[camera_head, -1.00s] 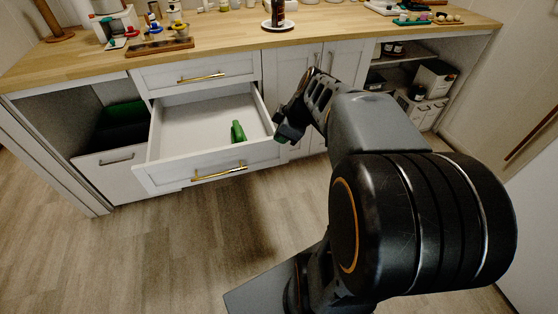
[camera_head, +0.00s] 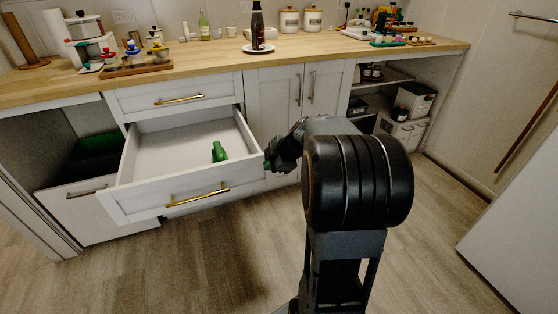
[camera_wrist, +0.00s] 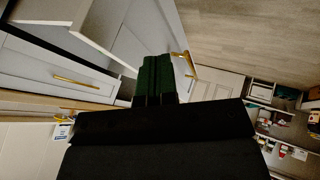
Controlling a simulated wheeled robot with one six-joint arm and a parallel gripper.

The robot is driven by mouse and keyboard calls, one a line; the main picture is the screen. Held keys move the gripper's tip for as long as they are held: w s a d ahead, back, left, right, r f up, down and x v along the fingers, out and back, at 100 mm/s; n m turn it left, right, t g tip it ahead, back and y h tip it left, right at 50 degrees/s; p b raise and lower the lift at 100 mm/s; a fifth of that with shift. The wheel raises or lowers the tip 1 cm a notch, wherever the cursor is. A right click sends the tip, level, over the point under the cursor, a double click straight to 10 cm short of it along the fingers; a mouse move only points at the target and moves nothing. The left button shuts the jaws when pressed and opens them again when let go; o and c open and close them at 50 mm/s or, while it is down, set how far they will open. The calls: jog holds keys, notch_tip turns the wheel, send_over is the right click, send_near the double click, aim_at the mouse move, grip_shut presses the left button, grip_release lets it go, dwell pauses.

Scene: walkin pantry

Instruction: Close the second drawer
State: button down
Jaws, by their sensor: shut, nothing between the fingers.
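The second drawer (camera_head: 150,200) is white with a brass bar handle (camera_head: 197,195) and is pulled well out below the shut top drawer (camera_head: 180,97). A green bottle (camera_head: 219,152) lies inside it near the right front. My gripper (camera_head: 270,158) is just right of the drawer's front right corner, and I cannot tell whether it touches. In the wrist view my gripper (camera_wrist: 155,72) points toward the open drawer, with the brass handle (camera_wrist: 188,64) just right of the fingers. The fingers are shut with nothing between them.
A wooden countertop (camera_head: 220,68) above holds a dark bottle on a plate (camera_head: 258,48), jars and trays. A cabinet with two doors (camera_head: 285,110) stands right of the drawer, with open shelves (camera_head: 375,90) beyond. The floor (camera_head: 200,265) in front is clear.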

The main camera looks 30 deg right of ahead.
aim_at(258, 164)
jog(key=shift+w+d+f, duration=0.1)
jog(key=shift+w+f, duration=0.05)
jog(key=shift+w, duration=0.6)
jog(key=shift+w+d+f, duration=0.1)
jog(key=shift+w+f, duration=0.05)
jog(key=shift+w, duration=0.65)
jog(key=shift+w+d+f, duration=0.1)
jog(key=shift+w+f, duration=0.05)
jog(key=shift+w, duration=0.6)
